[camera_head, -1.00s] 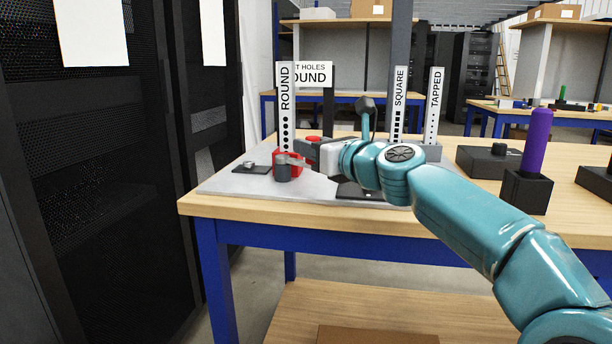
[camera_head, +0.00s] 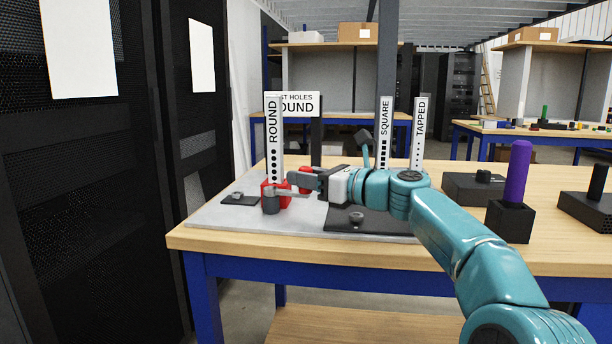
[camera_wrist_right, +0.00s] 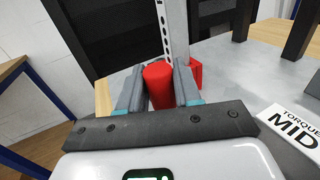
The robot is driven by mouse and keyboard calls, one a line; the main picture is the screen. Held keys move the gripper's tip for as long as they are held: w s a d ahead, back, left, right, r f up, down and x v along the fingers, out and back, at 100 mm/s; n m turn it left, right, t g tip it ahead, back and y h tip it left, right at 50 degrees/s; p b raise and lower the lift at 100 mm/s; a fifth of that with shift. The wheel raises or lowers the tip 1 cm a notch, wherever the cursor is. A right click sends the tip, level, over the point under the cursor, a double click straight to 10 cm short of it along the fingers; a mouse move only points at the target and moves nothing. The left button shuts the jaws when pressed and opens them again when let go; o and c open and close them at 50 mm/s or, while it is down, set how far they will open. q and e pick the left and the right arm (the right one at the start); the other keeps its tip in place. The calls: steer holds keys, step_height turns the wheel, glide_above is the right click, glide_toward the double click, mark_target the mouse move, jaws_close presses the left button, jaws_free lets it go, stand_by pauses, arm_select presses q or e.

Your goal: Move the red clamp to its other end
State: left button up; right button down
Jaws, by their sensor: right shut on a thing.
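The red clamp (camera_head: 267,188) sits at the foot of the white upright strip marked ROUND (camera_head: 272,138), with a dark grey round part (camera_head: 271,204) in front of it. My right gripper (camera_head: 296,186) reaches in from the right at the clamp's level and partly hides it. In the right wrist view, a red cylinder (camera_wrist_right: 158,84) of the clamp sits between the two fingers of my right gripper (camera_wrist_right: 158,92). Another red part (camera_wrist_right: 196,76) shows to the right of the strip (camera_wrist_right: 173,30). My left gripper is not in view.
A grey plate (camera_head: 215,217) lies on the wooden table (camera_head: 350,251). SQUARE (camera_head: 384,130) and TAPPED (camera_head: 420,133) strips stand to the right. A dark pad (camera_head: 372,225) lies under my right arm; a purple-handled tool (camera_head: 517,175) stands farther right. Dark racks (camera_head: 85,180) stand at the left.

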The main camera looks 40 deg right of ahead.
steer(key=c, duration=0.9)
jaws_free()
steer(key=shift+w, duration=0.15)
steer(key=shift+s, duration=0.2)
steer(key=p+v, duration=0.1)
steer(key=v, duration=1.5)
steer(key=shift+d, duration=0.1)
